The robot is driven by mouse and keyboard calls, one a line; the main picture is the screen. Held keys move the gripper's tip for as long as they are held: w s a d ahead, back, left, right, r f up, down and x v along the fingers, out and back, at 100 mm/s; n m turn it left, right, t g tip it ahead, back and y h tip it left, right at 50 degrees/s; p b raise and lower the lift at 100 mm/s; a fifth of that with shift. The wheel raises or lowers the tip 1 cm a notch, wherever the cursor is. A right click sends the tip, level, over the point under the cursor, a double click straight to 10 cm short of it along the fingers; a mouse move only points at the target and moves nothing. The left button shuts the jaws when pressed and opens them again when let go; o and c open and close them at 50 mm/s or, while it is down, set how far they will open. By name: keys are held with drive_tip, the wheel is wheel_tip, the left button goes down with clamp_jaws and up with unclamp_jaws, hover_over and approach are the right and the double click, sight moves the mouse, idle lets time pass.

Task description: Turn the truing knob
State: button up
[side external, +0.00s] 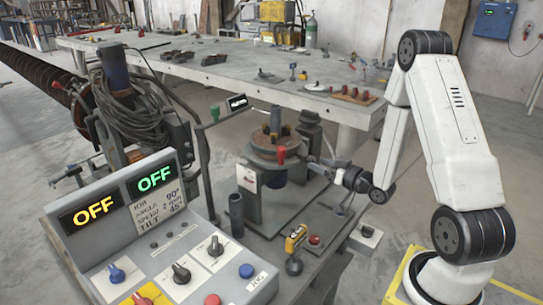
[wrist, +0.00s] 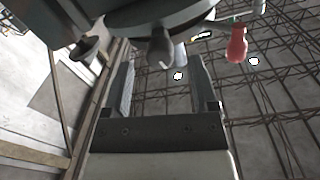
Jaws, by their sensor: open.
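The round positioner (side external: 270,145) stands on the bench beside the control panel, with a rust-coloured turntable on top. My gripper (side external: 318,167) reaches in from the right, close to the positioner's right side. In the wrist view my gripper (wrist: 162,88) is open, its two fingers apart with nothing held between them. A grey rounded knob (wrist: 160,50) sticks out under the turntable, just beyond and between the fingertips; it looks like the truing knob, but I cannot be certain. Contact with the fingers is not visible. In the side view this knob cannot be made out.
A red handle (wrist: 237,43) hangs right of the fingers in the wrist view; a red handle (side external: 281,155) shows on the positioner's front. The control panel (side external: 170,240) reads OFF twice. A dark upright tube (side external: 237,215) stands in front. A long workbench (side external: 230,75) lies behind.

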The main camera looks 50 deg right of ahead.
sight(315, 162)
drive_tip(key=shift+w, duration=1.85)
clamp_jaws()
drive_tip(key=shift+n, duration=0.3)
drive_tip(key=shift+n, duration=1.2)
unclamp_jaws()
